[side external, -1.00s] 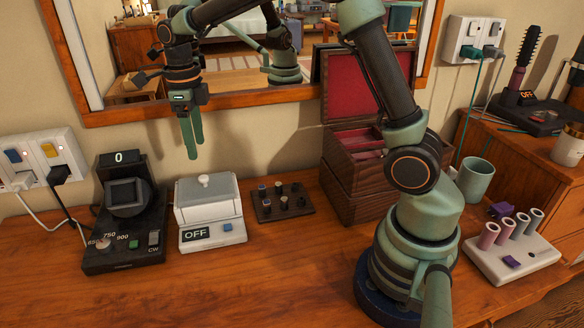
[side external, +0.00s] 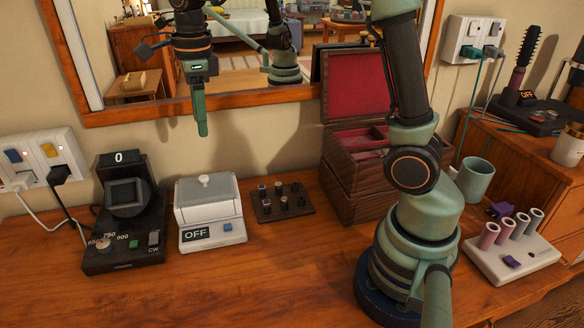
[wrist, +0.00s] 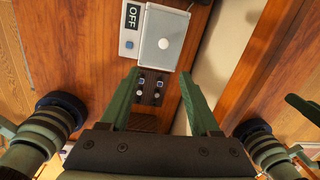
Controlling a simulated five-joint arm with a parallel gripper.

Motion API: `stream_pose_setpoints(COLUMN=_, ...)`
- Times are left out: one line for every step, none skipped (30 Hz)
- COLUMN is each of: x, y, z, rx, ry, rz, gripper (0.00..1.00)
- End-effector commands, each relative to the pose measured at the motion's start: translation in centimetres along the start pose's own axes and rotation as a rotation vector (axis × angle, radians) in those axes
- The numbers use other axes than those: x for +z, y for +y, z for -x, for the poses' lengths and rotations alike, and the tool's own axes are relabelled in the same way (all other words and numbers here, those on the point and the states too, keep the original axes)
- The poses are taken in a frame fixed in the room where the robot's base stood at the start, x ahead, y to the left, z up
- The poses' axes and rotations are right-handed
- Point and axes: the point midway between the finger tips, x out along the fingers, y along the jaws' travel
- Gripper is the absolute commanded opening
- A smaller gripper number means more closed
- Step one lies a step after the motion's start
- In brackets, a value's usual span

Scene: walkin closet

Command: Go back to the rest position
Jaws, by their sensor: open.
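My gripper (side external: 202,118) hangs in the air, pointing down, above the back of the wooden dresser top and in front of the mirror. In the side view its fingers overlap each other. In the wrist view my gripper (wrist: 158,95) is open, with its two green fingers apart and nothing between them. Below it in that view is a dark rack (wrist: 151,87) with several small pegs or rings, well beneath the fingertips.
The dresser holds a watch winder (side external: 128,215), a white box marked OFF (side external: 210,228), the small dark rack (side external: 268,207), an open jewellery box (side external: 345,180), a mug (side external: 474,182) and a white roller stand (side external: 512,262). The mirror (side external: 130,112) stands behind. The front dresser top is clear.

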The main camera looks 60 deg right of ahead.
Motion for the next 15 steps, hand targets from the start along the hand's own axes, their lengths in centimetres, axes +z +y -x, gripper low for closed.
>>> stream_pose_setpoints(x=-0.6, y=0.6, z=0.8, rx=-0.021, ry=-0.015, rz=0.11, gripper=0.63)
stream_pose_setpoints(x=-1.0, y=1.0, z=1.1, rx=-0.033, ry=-0.022, rz=0.18, gripper=0.63)
stream_pose_setpoints(x=-1.4, y=1.4, z=1.5, rx=-0.049, ry=-0.029, rz=0.273, gripper=0.63)
stream_pose_setpoints(x=-1.7, y=1.8, z=1.8, rx=-0.061, ry=-0.034, rz=0.343, gripper=0.63)
stream_pose_setpoints(x=-2.0, y=2.1, z=2.1, rx=-0.075, ry=-0.038, rz=0.413, gripper=0.63)
stream_pose_setpoints(x=-2.5, y=2.6, z=2.4, rx=-0.093, ry=-0.042, rz=0.507, gripper=0.63)
stream_pose_setpoints(x=-2.8, y=3.0, z=2.6, rx=-0.108, ry=-0.044, rz=0.577, gripper=0.63)
stream_pose_setpoints(x=-3.2, y=3.3, z=2.8, rx=-0.122, ry=-0.045, rz=0.646, gripper=0.63)
stream_pose_setpoints(x=-3.6, y=3.8, z=3.0, rx=-0.142, ry=-0.045, rz=0.739, gripper=0.63)
stream_pose_setpoints(x=-4.0, y=4.2, z=3.1, rx=-0.158, ry=-0.043, rz=0.808, gripper=0.63)
stream_pose_setpoints(x=-4.3, y=4.6, z=3.2, rx=-0.172, ry=-0.041, rz=0.879, gripper=0.63)
stream_pose_setpoints(x=-4.8, y=5.1, z=3.4, rx=-0.193, ry=-0.036, rz=0.971, gripper=0.63)
stream_pose_setpoints(x=-5.1, y=5.4, z=3.4, rx=-0.209, ry=-0.031, rz=1.041, gripper=0.63)
stream_pose_setpoints(x=-5.4, y=5.8, z=3.5, rx=-0.225, ry=-0.026, rz=1.11, gripper=0.63)
stream_pose_setpoints(x=-5.9, y=6.3, z=3.5, rx=-0.248, ry=-0.016, rz=1.202, gripper=0.63)
